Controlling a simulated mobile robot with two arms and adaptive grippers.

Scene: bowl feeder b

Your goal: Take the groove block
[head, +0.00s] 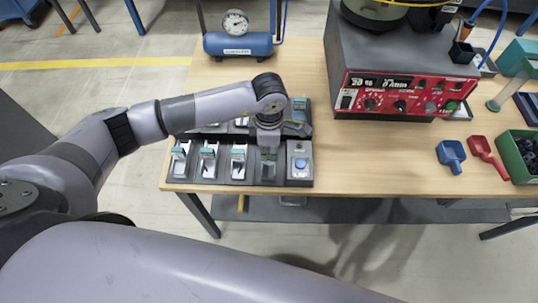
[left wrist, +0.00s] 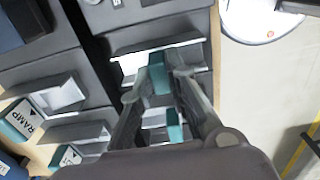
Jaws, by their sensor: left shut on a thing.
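My left gripper (head: 268,152) points down over the front row of the black block rack (head: 225,185), just left of the slot at its right end. In the left wrist view its two fingers (left wrist: 157,86) are shut on a block with a teal face (left wrist: 158,79). Its label cannot be read, so the pictures do not confirm that it is the groove block. The fingers and the wrist hide much of it, and I cannot tell whether it is clear of its slot. My right gripper is not in view.
More grey blocks stand in the rack; one teal label reads RAMP (left wrist: 20,122). A red-fronted control box (head: 405,95), blue scoop (head: 451,155), red scoop (head: 486,156) and green bin (head: 516,160) are to the right. The bench front centre is clear.

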